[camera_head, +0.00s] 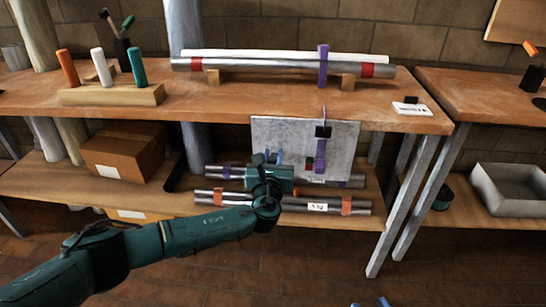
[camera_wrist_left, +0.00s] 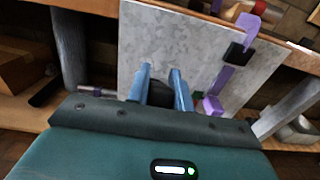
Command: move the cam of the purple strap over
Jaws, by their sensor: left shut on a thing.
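The purple strap (camera_head: 323,67) wraps around the pipes on the bench and hangs down in front of a grey mottled panel (camera_head: 285,132). Its black cam (camera_head: 323,131) sits on the hanging part, and it also shows in the left wrist view (camera_wrist_left: 237,52). My left gripper (camera_head: 279,158) is low in front of the panel, left of and below the cam, apart from it. Its blue fingers (camera_wrist_left: 160,90) are shut on a small dark thing that I cannot identify. Two blue fingertips of my right gripper (camera_head: 370,303) show apart at the bottom edge.
A white pipe (camera_head: 290,56) and a grey pipe (camera_head: 270,66) rest on wooden blocks on the bench (camera_head: 225,100). More pipes (camera_head: 345,203) lie on the lower shelf. A cardboard box (camera_head: 122,152) stands at left, and a grey tray (camera_head: 508,188) at right.

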